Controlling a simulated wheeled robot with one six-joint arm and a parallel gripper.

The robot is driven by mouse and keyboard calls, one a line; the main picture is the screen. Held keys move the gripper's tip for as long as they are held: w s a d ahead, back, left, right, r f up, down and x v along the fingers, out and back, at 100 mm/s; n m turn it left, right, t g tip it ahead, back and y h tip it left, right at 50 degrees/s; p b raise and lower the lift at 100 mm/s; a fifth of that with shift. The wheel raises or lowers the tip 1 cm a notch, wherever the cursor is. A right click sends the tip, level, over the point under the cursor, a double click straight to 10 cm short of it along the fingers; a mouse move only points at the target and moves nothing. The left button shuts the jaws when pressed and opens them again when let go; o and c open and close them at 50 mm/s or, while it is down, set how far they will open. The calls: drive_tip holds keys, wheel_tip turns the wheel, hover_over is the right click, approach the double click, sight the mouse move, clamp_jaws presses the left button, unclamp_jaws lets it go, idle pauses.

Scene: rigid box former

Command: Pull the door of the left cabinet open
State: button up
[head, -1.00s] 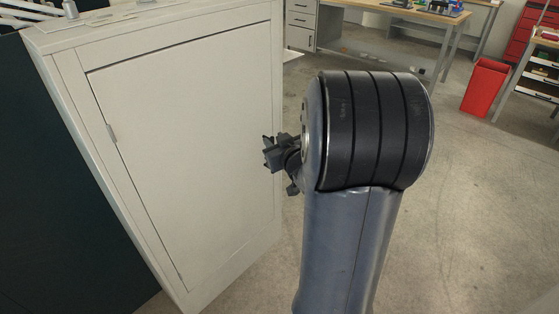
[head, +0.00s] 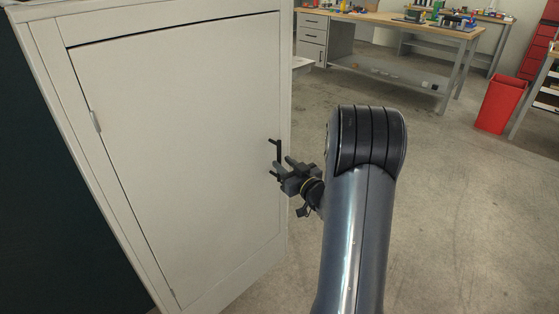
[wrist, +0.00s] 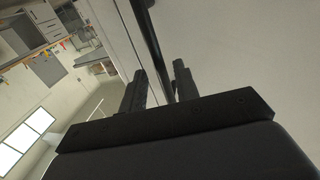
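The left cabinet's pale door (head: 185,150) is closed in its frame, with a hinge (head: 96,121) on its left side. A black upright bar handle (head: 277,150) is at the door's right edge. My gripper (head: 281,167) is at the lower part of this handle. In the wrist view my gripper (wrist: 158,75) has its two fingers apart, and the handle bar (wrist: 151,40) runs between them with a gap on each side. The bar's lower end is partly hidden behind the gripper body.
A dark panel (head: 50,190) stands left of the cabinet. A workbench (head: 400,25) with drawers and a red bin (head: 500,103) stand at the back. The concrete floor (head: 450,220) right of the cabinet is clear.

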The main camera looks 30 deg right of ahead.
sight(280, 161)
drive_tip(key=shift+w+a, duration=0.15)
drive_tip(key=shift+w, duration=0.7)
drive_tip(key=shift+w+a, duration=0.1)
drive_tip(key=shift+w, duration=0.7)
clamp_jaws()
